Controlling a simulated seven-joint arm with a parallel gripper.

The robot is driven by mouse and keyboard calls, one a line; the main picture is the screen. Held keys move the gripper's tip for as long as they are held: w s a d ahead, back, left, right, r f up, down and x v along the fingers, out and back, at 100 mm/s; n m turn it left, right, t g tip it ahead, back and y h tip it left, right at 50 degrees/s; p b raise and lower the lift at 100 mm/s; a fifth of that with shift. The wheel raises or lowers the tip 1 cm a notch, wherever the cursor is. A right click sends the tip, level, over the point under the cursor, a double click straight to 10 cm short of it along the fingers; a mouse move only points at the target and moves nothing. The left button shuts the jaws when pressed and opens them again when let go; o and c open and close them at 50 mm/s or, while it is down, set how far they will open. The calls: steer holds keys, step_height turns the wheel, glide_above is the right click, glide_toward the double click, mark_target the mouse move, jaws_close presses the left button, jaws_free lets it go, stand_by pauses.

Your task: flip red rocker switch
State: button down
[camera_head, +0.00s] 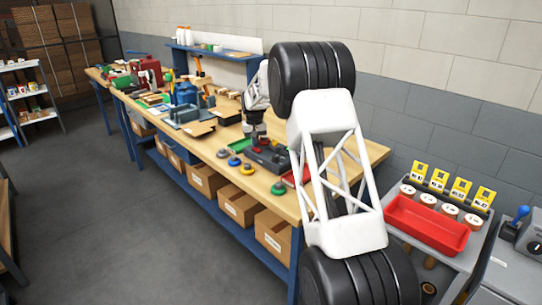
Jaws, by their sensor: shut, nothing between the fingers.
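A dark control box (268,157) lies on the wooden workbench (200,153), left of my large white arm link. Small red parts show on its top. One of them (265,141) may be the red rocker switch, but it is too small to tell which way it is tipped. My gripper (254,137) is small and dark below my white wrist. It is shut and empty, pointing down close over the far left end of the box. I cannot tell if it touches anything. My arm hides the bench right of the box.
Loose round buttons in blue (234,161), yellow (247,169) and green (278,188) lie along the bench's front edge. A red tray (427,224) stands at the right. A blue fixture (185,93) and tools crowd the bench's far left. Cardboard boxes (241,203) sit below.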

steer(key=shift+f, duration=0.5)
stand_by(0.4)
steer(key=shift+r, duration=3.6)
